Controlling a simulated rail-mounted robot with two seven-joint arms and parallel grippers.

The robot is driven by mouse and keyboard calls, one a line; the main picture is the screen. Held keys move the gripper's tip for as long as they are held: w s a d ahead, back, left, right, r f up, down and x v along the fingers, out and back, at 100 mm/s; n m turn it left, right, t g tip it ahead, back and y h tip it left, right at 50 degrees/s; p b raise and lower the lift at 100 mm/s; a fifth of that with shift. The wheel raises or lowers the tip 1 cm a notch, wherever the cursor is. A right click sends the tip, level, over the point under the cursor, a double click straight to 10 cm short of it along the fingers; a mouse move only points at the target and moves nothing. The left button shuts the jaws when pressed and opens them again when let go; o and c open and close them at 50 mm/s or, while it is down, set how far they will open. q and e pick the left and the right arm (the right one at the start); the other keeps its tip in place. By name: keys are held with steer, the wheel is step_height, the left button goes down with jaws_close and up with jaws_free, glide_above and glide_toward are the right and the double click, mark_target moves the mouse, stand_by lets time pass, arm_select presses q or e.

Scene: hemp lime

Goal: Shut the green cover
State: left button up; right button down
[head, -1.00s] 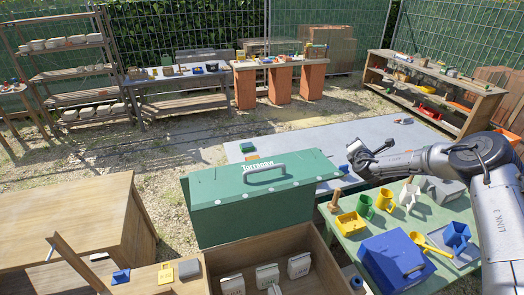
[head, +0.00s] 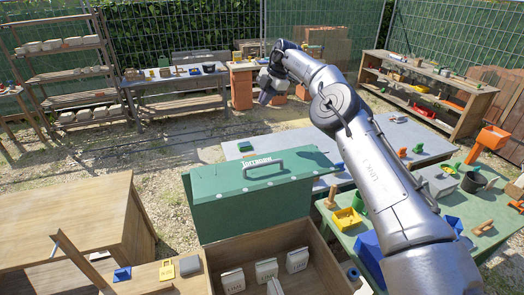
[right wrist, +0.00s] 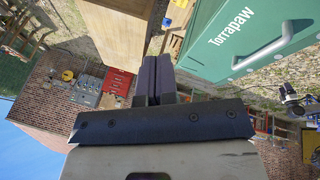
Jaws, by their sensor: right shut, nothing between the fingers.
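The green cover (head: 250,211) stands raised at the far edge of a wooden box (head: 328,255), which is open towards me. Its slanted top carries the name Torrapaw and a grey handle (head: 265,170). In the right wrist view the cover (right wrist: 218,35) fills the upper right, with its handle (right wrist: 264,50) showing. My right gripper (head: 265,97) is in the air above and beyond the cover, apart from it. In the right wrist view its dark fingers (right wrist: 154,78) are together and empty. My left gripper is not in view.
Several white lime bags (head: 266,269) lie in the box. A wooden cabinet (head: 70,215) stands to the left. A green table (head: 345,237) with a yellow bin (head: 347,218) and cups stands to the right, partly hidden by my right arm. A grey table (head: 300,138) lies behind the cover.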

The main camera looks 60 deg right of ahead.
steer(key=s+a+m+g+y, duration=0.3)
steer(key=s+a+g+y, duration=0.15)
steer(key=s, duration=0.25)
steer(key=m, duration=0.1)
glide_above(273, 166)
steer(key=w+d, duration=0.2)
steer(key=shift+h, duration=0.25)
step_height(273, 166, down, 9)
steer(key=shift+r+b, duration=0.2)
steer(key=shift+b, duration=0.1)
steer(key=shift+s+a+f+p, duration=0.55)
steer(key=shift+s+a+f, duration=0.25)
steer(key=shift+s, duration=0.1)
steer(key=shift+s+a, duration=0.1)
